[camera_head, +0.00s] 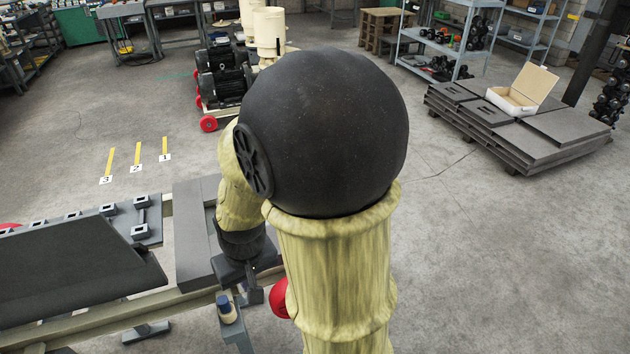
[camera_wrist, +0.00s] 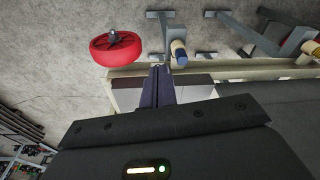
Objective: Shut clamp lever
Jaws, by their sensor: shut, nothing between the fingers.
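A grey bracket with a blue-and-cream knob (camera_head: 228,308) stands at the front edge of the frame in the head view; it looks like the clamp lever. The knob also shows in the wrist view (camera_wrist: 179,52), just beyond the fingers and slightly right. A similar knob (camera_wrist: 311,48) sits at the far right there. My gripper (camera_head: 254,296) points down beside the bracket, to its right in the head view. Its fingers (camera_wrist: 158,72) are together and empty, apart from the knob. My arm hides part of the frame behind it.
A dark sloping panel (camera_head: 75,260) lies left of the gripper. Open floor (camera_head: 480,270) is at right.

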